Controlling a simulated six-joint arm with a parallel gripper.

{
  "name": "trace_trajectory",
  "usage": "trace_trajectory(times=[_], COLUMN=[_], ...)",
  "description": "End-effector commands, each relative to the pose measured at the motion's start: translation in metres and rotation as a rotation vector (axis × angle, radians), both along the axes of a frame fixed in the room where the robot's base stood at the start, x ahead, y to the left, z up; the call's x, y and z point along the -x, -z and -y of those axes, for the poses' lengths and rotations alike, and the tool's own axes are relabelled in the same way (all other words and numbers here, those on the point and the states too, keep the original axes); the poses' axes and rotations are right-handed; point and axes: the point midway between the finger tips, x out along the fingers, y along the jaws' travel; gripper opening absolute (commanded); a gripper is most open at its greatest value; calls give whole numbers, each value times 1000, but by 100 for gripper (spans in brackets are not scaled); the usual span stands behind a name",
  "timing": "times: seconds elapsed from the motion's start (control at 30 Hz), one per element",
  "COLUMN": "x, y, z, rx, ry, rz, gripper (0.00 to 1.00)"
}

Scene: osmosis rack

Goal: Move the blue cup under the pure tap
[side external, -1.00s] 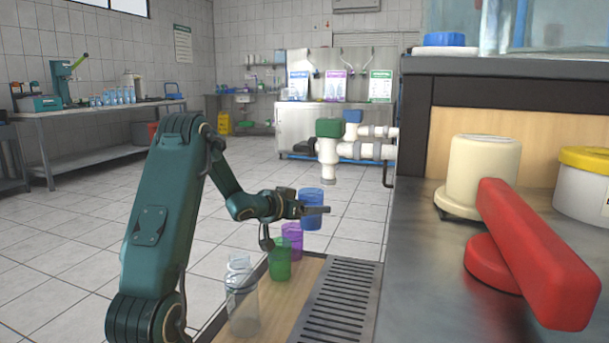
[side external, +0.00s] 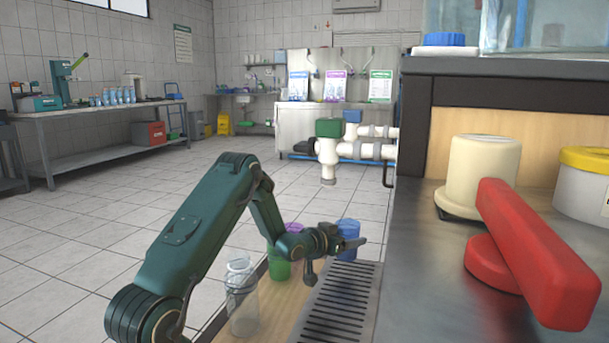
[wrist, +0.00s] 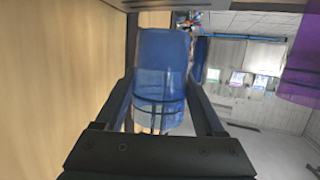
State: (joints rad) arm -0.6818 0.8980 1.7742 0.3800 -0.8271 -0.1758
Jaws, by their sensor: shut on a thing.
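My gripper (side external: 352,245) is shut on the blue cup (side external: 347,228), low over the far end of the metal drip grate (side external: 340,305). In the wrist view the blue cup (wrist: 162,75) sits between the two dark fingers. Whether its base touches the grate is hidden by my gripper. A white tap with a green top (side external: 328,150) and one with a blue top (side external: 352,125) stick out from the counter's left side, above and beyond the cup. No label shows which one is the pure tap.
A green cup (side external: 278,264), a purple cup (side external: 294,227) and a clear bottle (side external: 241,295) stand on the wooden strip left of the grate. The purple cup also shows in the wrist view (wrist: 302,70). A counter with a red handle (side external: 535,250) bounds the right.

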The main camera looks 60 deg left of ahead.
Motion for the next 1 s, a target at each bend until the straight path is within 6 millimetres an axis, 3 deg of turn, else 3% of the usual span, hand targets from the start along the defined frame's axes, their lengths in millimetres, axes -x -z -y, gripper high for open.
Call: trace_trajectory(times=[0.3, 0.73, 0.77, 0.8, 0.83, 1.0], x=[0, 1, 1, 1, 1, 1], y=[36, 41, 42, 41, 41, 41], z=[0, 0, 0, 0, 0, 0], rx=[1, 0, 0, 0, 0, 0], ry=[-2, -2, -1, -2, -2, -1], rz=[-2, -2, -2, -2, -2, -2], gripper=[4, 4, 75, 90, 100, 100])
